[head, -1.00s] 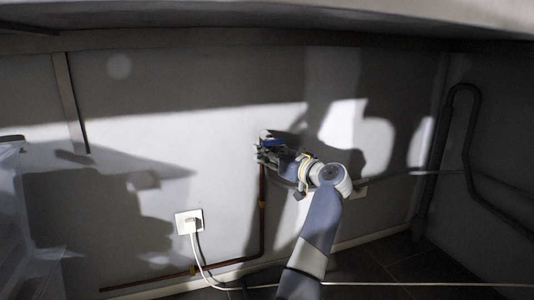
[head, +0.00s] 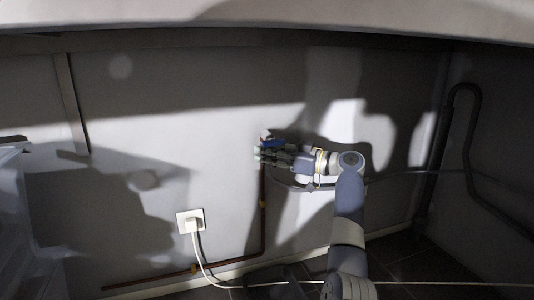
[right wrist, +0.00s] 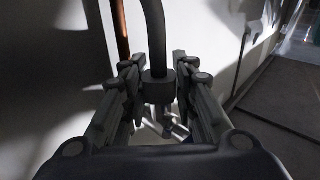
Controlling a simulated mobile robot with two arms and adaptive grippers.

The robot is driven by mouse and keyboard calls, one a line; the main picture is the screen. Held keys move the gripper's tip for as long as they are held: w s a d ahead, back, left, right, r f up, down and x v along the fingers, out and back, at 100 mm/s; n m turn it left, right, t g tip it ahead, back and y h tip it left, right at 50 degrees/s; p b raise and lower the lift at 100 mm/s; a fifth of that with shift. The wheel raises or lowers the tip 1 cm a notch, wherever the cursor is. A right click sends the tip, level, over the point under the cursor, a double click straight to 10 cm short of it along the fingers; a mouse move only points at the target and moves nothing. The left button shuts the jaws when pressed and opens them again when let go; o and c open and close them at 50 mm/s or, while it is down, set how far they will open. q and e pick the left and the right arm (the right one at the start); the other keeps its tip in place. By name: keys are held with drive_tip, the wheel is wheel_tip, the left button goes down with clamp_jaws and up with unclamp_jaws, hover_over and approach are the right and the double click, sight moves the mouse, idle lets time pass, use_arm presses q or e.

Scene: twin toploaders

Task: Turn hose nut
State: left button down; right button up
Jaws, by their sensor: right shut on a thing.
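The hose nut (right wrist: 159,90) is a dark, short cylinder at the end of a dark grey hose (right wrist: 154,38) in the right wrist view. My right gripper (right wrist: 157,78) has a finger on each side of the nut and is shut on it. In the head view my right gripper (head: 266,154) is at the back wall, and its fingers hide the nut. A blue part (head: 270,143), perhaps a tap handle, shows just above the fingers. My left gripper is in neither view.
A copper pipe (head: 263,222) runs down the wall below the gripper and turns left. A white socket (head: 190,221) with a plug and cable is lower left. A dark pipe (head: 443,150) stands at right. A pale surface overhangs at the top.

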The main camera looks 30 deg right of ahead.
drive_tip(key=o, duration=1.1)
drive_tip(key=v, duration=1.2)
drive_tip(key=shift+s+f, duration=0.1)
drive_tip(key=shift+f, duration=0.05)
